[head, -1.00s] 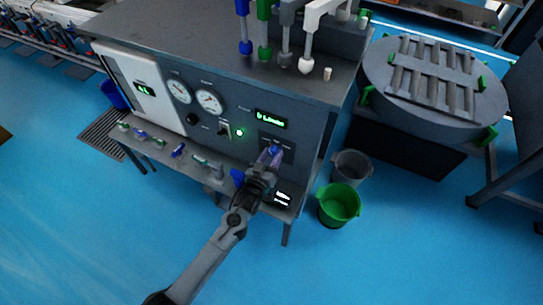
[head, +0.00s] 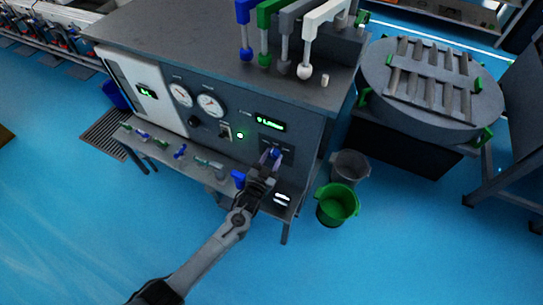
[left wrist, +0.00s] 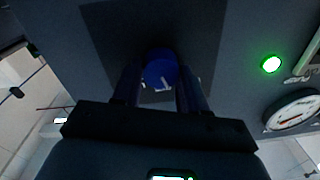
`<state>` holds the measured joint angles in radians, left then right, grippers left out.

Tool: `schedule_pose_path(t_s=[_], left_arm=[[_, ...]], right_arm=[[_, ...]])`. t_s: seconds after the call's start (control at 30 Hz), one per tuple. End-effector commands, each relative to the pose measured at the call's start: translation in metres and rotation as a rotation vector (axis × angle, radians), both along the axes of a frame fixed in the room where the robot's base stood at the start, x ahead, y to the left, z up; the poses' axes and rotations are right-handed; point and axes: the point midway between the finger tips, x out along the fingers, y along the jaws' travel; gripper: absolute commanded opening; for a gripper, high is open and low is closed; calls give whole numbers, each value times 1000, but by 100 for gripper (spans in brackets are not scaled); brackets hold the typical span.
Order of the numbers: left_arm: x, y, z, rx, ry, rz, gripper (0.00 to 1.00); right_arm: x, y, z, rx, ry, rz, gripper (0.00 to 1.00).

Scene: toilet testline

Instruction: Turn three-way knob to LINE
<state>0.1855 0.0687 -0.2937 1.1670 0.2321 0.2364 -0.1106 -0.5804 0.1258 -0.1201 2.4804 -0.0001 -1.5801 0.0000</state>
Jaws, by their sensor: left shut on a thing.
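The three-way knob (head: 275,153) is a blue round knob on the dark front panel of the test bench (head: 228,109), below the small green-lit display. It also shows in the left wrist view (left wrist: 160,70), with a pale pointer mark on its face. My left gripper (head: 270,157) is at the panel with its two fingers on either side of the knob, shut on it. The fingers show dark in the left wrist view (left wrist: 160,86). The labels around the knob are too dark and small to read. My right gripper is not in view.
A green indicator light (head: 240,135) and two gauges (head: 211,105) are on the panel, left of the knob. A narrow shelf (head: 200,171) with several small fittings runs below. A green bucket (head: 337,204) and a grey bucket (head: 350,166) stand at right. Blue floor is open in front.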

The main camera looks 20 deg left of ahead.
Motion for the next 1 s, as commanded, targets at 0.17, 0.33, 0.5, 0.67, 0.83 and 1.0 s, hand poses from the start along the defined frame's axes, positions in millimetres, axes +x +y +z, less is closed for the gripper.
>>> schedule_pose_path(t_s=[0.17,0.33,0.5,0.67,0.83,1.0], left_arm=[[0,0,2,170,-17,0,12],[0,0,1,331,-31,0,12],[0,0,1,491,-48,0,12],[0,0,0,644,-61,1,12],[0,0,0,801,-77,0,12],[1,0,-1,947,-91,1,12]], right_arm=[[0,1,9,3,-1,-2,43],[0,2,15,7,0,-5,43],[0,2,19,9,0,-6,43],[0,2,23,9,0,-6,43],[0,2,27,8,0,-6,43],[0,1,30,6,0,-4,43]])
